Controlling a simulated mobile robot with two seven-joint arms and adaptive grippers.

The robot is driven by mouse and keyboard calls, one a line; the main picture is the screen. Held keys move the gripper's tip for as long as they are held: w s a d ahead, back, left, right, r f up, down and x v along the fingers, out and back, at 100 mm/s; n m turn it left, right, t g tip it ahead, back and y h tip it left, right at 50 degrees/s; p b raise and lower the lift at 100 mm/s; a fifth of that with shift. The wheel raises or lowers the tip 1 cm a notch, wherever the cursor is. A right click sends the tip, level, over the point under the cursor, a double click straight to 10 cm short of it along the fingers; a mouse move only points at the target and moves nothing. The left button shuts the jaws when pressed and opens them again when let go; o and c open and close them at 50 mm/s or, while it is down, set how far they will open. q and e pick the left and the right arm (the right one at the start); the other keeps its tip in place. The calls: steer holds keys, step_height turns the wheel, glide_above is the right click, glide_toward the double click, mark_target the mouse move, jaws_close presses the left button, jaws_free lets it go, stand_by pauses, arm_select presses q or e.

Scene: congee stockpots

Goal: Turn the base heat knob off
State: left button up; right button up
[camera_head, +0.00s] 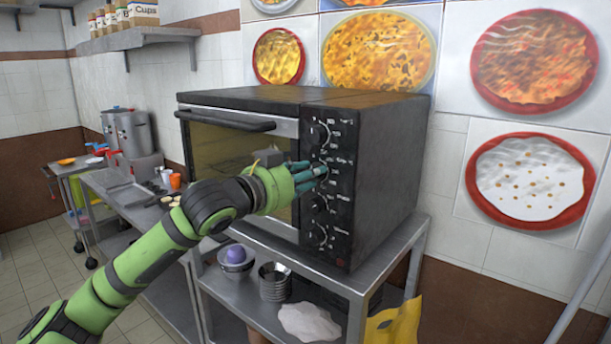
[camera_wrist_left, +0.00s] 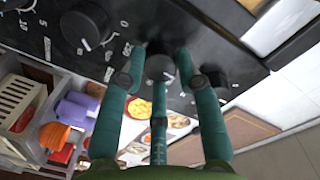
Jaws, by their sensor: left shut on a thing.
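A black toaster oven (camera_head: 380,165) stands on a steel table, with a column of dark knobs on its front panel. The top knob (camera_head: 319,134) and the two lower knobs (camera_head: 320,203) (camera_head: 318,235) show clear. My left gripper (camera_head: 317,171) is at the second knob from the top, which its fingers mostly hide. In the left wrist view its teal fingers are closed around that dark knob (camera_wrist_left: 160,66), with neighbouring knobs (camera_wrist_left: 86,24) (camera_wrist_left: 215,84) on either side. The labels are too small to tell which is the base heat knob. My right gripper is not in view.
The steel table (camera_head: 348,282) holds the oven. Its lower shelf carries stacked metal bowls (camera_head: 274,282), a purple item (camera_head: 235,254) and a white cloth-like item (camera_head: 309,321). The oven door handle (camera_head: 225,121) sticks out left of the knobs. Steel pots (camera_head: 132,131) stand far left.

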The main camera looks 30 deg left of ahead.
arm_select(q)
steer(key=shift+r, duration=0.2)
steer(key=o, duration=1.1)
steer(key=shift+o, duration=0.2)
steer(key=shift+w+d, duration=0.1)
steer(key=shift+d, duration=0.05)
steer(key=shift+f, duration=0.1)
steer(key=s+a, duration=0.1)
steer(key=s, duration=1.1)
steer(key=shift+a+r, duration=0.2)
steer(key=shift+r, duration=0.15)
